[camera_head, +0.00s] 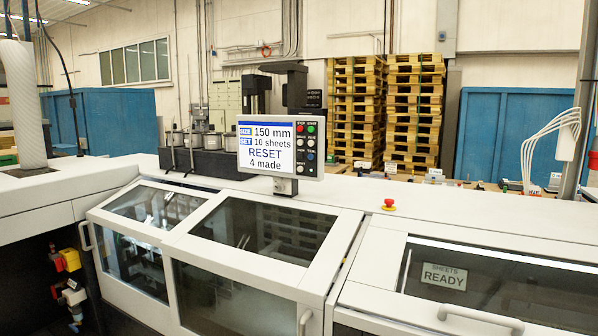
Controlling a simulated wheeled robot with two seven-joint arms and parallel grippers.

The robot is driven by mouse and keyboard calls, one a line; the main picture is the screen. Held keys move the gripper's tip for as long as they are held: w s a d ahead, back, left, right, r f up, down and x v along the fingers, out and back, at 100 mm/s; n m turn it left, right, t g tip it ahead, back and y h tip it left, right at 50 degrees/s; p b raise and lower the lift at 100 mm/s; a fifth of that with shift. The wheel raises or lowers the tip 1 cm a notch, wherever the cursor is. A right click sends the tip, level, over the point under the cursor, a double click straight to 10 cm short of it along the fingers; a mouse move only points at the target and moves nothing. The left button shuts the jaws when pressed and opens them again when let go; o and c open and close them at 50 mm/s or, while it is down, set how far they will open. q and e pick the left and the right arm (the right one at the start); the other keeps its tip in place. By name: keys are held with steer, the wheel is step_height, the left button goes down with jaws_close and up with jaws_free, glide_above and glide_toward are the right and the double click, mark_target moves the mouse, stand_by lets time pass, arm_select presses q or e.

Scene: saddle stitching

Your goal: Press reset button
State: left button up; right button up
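A control panel (281,147) stands on top of the white machine, a little left of the picture's middle. Its screen (266,147) reads "150 mm", "10 sheets", "RESET" and "4 made". A strip of buttons (306,147) runs down the panel's right side, with a red and a green one at the top and darker ones below. Their small labels are too small for me to read surely, so I cannot tell which is the reset button. Neither of my grippers shows in the view.
A red emergency-stop knob (388,204) sits on the machine top (450,205) to the right of the panel. Glass covers with white handles (480,319) fill the front. A "SHEETS READY" sign (444,276) shows at right. Pallet stacks (414,110) and blue containers (506,135) stand behind.

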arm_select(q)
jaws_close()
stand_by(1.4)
